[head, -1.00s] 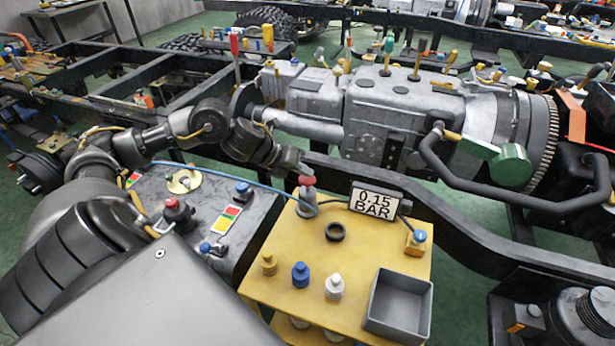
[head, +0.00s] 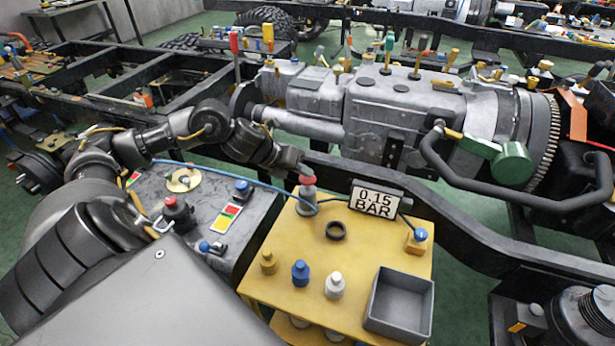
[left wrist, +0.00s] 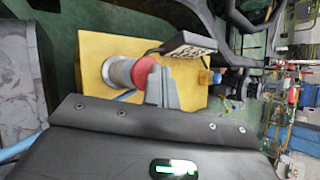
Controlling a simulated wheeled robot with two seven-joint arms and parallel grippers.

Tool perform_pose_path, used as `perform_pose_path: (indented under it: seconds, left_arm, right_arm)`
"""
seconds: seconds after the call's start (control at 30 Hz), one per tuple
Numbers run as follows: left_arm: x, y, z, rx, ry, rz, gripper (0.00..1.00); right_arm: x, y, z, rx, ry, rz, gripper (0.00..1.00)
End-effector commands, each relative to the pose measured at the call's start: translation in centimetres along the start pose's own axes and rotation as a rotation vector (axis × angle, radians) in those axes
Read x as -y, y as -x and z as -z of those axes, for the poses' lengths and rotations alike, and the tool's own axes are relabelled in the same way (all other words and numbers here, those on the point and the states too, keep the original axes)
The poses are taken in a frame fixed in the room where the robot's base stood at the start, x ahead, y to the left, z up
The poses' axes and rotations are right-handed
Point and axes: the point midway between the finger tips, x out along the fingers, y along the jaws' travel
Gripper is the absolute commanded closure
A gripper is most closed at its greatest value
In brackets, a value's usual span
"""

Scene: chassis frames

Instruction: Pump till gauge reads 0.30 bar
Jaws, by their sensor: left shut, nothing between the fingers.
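The gauge (head: 376,200) is a small display on the yellow cart top and reads 0.15 BAR. It also shows in the left wrist view, seen at a slant (left wrist: 186,45). The pump is a grey cylinder (head: 306,202) with a red cap (head: 307,180), standing at the cart's back left. A blue hose runs from it to the left. My left gripper (head: 303,168) is shut and empty, close above the red cap. In the left wrist view its fingers (left wrist: 160,90) overlap the cap's edge (left wrist: 143,75); I cannot tell whether they touch. My right gripper is not in view.
The yellow cart (head: 290,238) carries a black ring (head: 336,231), a gold, a blue and a white fitting, a yellow block with a blue knob (head: 417,240) and a grey tray (head: 399,300). The chassis rail and grey gearbox (head: 400,120) stand close behind.

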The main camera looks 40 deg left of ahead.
Motion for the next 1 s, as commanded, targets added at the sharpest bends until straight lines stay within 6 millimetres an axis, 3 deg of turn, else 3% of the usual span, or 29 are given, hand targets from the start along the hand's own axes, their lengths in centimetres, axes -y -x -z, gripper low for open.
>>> perform_pose_path:
  seconds: [1.0]
  left_arm:
    - [-0.7, -1.0, 0.8, -0.005, 0.001, -0.001, 1.00]
  right_arm:
    - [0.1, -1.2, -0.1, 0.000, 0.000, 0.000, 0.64]
